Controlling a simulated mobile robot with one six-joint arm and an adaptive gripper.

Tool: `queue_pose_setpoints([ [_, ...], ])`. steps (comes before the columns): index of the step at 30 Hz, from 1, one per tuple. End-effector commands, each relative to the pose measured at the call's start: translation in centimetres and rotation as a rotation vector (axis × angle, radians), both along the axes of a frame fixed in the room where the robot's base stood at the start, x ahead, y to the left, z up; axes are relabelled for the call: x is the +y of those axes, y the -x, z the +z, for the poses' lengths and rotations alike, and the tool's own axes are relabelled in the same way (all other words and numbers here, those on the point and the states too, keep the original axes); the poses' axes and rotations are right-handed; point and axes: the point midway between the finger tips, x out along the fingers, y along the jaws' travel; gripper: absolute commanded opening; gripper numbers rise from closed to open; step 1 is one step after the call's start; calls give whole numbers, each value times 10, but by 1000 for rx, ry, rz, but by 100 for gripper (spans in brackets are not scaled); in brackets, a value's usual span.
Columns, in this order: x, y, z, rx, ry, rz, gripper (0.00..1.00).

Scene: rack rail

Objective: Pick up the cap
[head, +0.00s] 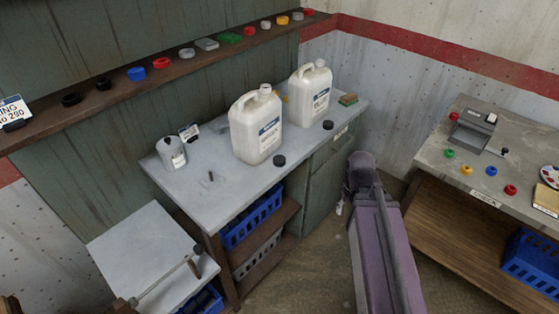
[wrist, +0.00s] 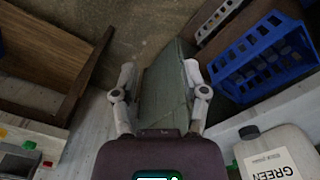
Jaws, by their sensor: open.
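Two loose black caps lie on the grey bench (head: 215,182). One cap (head: 279,161) is in front of the left white jug (head: 258,128); the other cap (head: 328,125) is by the right white jug (head: 311,95). In the wrist view a black cap (wrist: 249,132) shows at a pale labelled jug (wrist: 275,152); I cannot tell if it is on the jug or beside it. My gripper (wrist: 159,74) is open and empty, its fingers apart above the floor and a green-grey panel. In the head view my arm hides most of it.
A wall shelf (head: 165,76) holds several coloured caps and lids. A second table (head: 435,155) at right holds a grey device (head: 472,131) and several small coloured caps. Blue crates (head: 250,217) sit under the bench.

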Motion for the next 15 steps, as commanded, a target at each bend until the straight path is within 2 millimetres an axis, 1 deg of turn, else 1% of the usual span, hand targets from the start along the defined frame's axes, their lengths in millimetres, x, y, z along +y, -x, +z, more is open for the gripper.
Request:
queue_pose_setpoints([
  [1,0,0,0,0,0,0,57],
  [2,0,0,0,0,0,0,60],
  [3,0,0,0,0,0,0,72],
  [6,2,-4,2,-1,1,0,100],
  [8,5,-10,4,-3,1,-1,100],
  [11,14,-28,11,-10,3,-3,100],
  [14,28,-56,21,-20,6,-12,100],
  [15,36,-70,25,-25,7,-17,100],
])
